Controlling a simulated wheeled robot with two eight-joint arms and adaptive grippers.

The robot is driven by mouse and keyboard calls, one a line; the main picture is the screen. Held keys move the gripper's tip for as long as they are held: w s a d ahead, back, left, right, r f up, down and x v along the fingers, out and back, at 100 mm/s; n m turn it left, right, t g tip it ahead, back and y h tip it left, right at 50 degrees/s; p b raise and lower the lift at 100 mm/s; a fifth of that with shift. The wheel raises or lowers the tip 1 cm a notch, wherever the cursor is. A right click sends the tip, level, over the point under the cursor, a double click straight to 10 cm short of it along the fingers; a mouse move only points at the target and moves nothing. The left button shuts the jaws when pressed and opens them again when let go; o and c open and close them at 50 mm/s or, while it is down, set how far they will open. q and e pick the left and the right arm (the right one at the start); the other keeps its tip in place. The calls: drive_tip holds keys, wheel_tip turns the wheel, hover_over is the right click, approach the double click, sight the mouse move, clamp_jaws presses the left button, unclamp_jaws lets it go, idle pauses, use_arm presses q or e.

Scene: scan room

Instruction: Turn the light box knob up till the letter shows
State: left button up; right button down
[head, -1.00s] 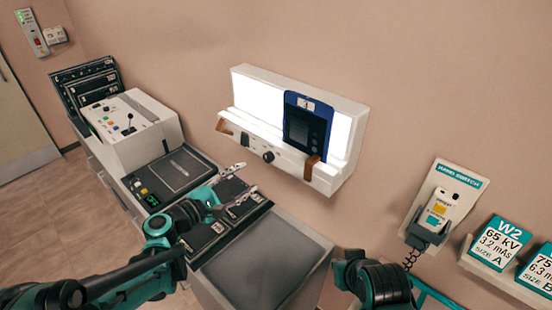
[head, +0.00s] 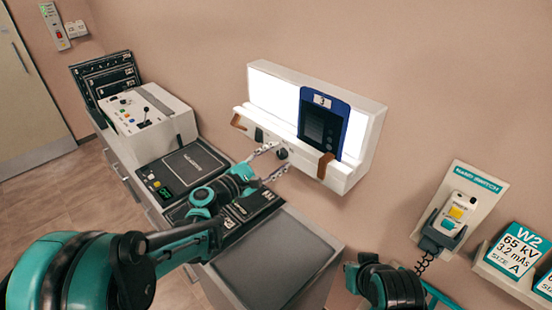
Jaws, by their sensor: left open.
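The white light box (head: 258,114) is fixed on the wall, its panel glowing bright white. A dark film in a blue frame (head: 346,138) labelled 3 stands against the panel's right part, with a brown clip at its lower edge. No letter is readable on the film's dark area. The round black knob (head: 282,154) is on the box's front ledge. My left gripper (head: 274,163) is open, its fingertips at the knob, one above-left and one below-right of it. I cannot tell whether they touch it. My right arm shows at the bottom right, but its gripper is not visible.
Below the box is a counter with a dark pad (head: 270,262) and a panel of buttons (head: 158,186). A white control console (head: 150,115) stands at the left. A hand switch (head: 455,214) on a coiled cord and teal cards (head: 514,252) are at the right.

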use_arm(q)
clamp_jaws()
drive_tip(key=shift+m, duration=0.3)
drive_tip(key=m, duration=0.5)
drive_tip(key=shift+f+m+b, duration=0.1)
drive_tip(key=shift+m+b, duration=0.2)
drive_tip(key=shift+b, duration=0.1)
drive_tip(key=m, duration=0.5)
drive_tip(key=shift+m, duration=0.3)
unclamp_jaws()
drive_tip(key=shift+s, duration=0.1)
